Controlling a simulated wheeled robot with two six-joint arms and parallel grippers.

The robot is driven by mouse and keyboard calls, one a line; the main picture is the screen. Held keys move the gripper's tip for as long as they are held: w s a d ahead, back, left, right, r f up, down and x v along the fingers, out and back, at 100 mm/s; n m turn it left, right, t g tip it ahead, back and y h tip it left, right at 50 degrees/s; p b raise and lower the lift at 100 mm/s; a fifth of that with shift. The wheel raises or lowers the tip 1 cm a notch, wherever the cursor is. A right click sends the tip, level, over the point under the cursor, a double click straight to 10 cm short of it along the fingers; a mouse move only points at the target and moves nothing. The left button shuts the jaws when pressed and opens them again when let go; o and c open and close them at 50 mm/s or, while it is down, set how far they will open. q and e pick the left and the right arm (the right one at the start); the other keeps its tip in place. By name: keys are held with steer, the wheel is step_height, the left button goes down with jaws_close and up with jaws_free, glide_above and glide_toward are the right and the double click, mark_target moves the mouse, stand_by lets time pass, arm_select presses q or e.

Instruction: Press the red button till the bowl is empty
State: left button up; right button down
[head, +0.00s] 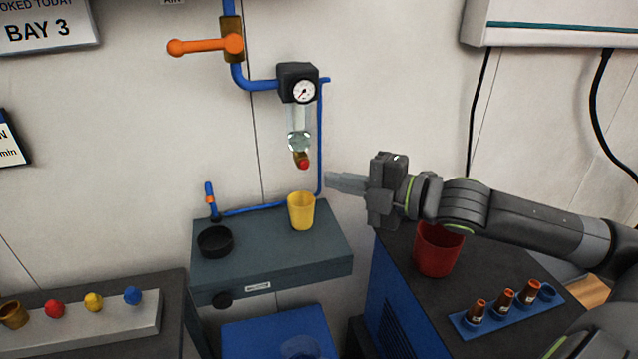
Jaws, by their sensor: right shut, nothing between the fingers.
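The red button (303,164) is a small red knob under a brass fitting at the bottom of the clear bowl (299,120). The bowl hangs below a black gauge head on the wall. Something pale shows in its lower part, but I cannot tell the liquid level. A yellow cup (301,212) stands upright on the grey shelf, below the button. My right gripper (329,180) is shut and empty. Its fingertips point left, appearing just right of and slightly lower than the button, apart from it in the picture. My left gripper is out of view.
An orange lever valve (205,46) and blue pipe (320,140) run around the bowl. The grey shelf (325,250) also holds a black dish (215,241). A red cup (437,248) and blue rack (508,313) sit below my right arm. Coloured knobs line the left block.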

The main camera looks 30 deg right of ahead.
mark_target(304, 164)
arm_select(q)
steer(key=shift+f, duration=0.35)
arm_select(e)
steer(key=w, duration=0.6)
steer(key=shift+a+f, duration=0.35)
steer(key=shift+f, duration=0.05)
steer(key=shift+w, duration=0.1)
